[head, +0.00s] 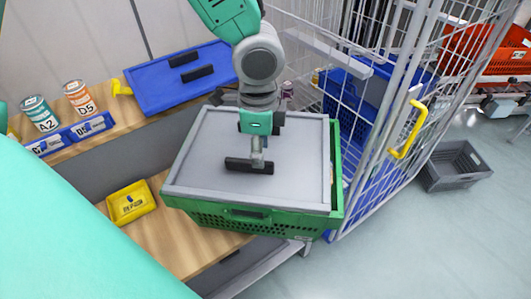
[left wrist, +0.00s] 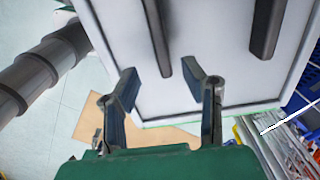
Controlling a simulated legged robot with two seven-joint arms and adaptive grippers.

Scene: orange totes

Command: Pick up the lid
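The lid (head: 205,150) is a flat light grey panel resting on top of a green crate (head: 337,170). A black bar handle (head: 235,163) lies near its middle; a second dark bar near its far edge is partly hidden by my arm. My left gripper (head: 257,150) is over the lid, at the near handle. In the left wrist view, my left gripper (left wrist: 160,80) is open, fingers spread and empty. One dark handle (left wrist: 157,38) of the lid (left wrist: 205,40) lies ahead of the gap between the fingertips; another (left wrist: 267,28) is farther right. My right gripper is not in view.
A blue panel (head: 160,90) with two black bars lies behind left. Cans (head: 80,98), blue bins (head: 88,127) and a yellow bin (head: 130,203) stand on wooden shelves at left. A wire cage (head: 395,110) stands close right of the crate. A grey crate (head: 455,168) is on the floor.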

